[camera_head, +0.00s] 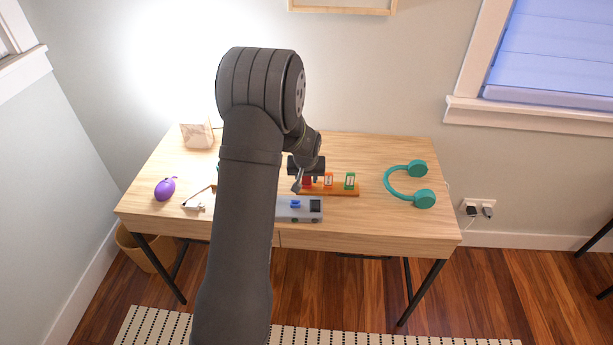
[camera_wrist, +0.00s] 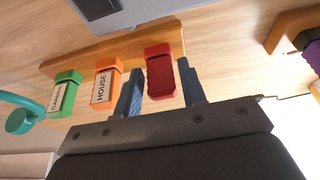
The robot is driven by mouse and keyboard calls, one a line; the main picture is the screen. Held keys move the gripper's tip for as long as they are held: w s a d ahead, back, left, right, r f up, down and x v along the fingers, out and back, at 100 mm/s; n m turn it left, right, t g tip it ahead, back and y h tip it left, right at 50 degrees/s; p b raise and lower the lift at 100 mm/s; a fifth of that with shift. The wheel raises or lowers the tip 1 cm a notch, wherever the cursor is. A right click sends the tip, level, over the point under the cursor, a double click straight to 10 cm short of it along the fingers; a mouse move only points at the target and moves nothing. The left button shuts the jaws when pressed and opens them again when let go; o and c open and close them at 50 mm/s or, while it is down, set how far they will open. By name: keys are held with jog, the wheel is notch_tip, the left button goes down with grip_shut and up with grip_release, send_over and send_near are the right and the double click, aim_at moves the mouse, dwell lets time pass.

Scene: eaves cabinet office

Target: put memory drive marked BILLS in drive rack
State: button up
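In the wrist view, a red memory drive (camera_wrist: 160,72) stands at one end of a wooden holder (camera_wrist: 130,46), its label not visible. An orange drive marked HOUSE (camera_wrist: 102,84) and a green drive marked GARDEN (camera_wrist: 64,94) stand beside it. My gripper (camera_wrist: 160,68) is open, its blue fingers on either side of the red drive with small gaps. In the head view the red drive (camera_head: 307,183) is partly hidden by my gripper (camera_head: 302,184). No BILLS label is readable. A grey unit (camera_head: 310,215) with a blue piece on top sits in front; I cannot tell whether it is the rack.
Teal headphones (camera_head: 388,183) lie at the right of the desk (camera_head: 390,225). A purple mouse-like object (camera_head: 165,188) and a small white item (camera_head: 194,206) lie left. The wrist view shows a purple labelled drive (camera_wrist: 312,56) by another wooden piece (camera_wrist: 290,28). My arm hides the desk's middle.

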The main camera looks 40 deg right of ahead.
jog(key=shift+o, duration=1.1)
jog(key=v, duration=1.7)
jog(key=shift+r, duration=0.2)
jog(key=shift+a, duration=0.1)
jog(key=x, duration=1.7)
jog(key=shift+f, duration=0.2)
jog(key=shift+r, duration=0.1)
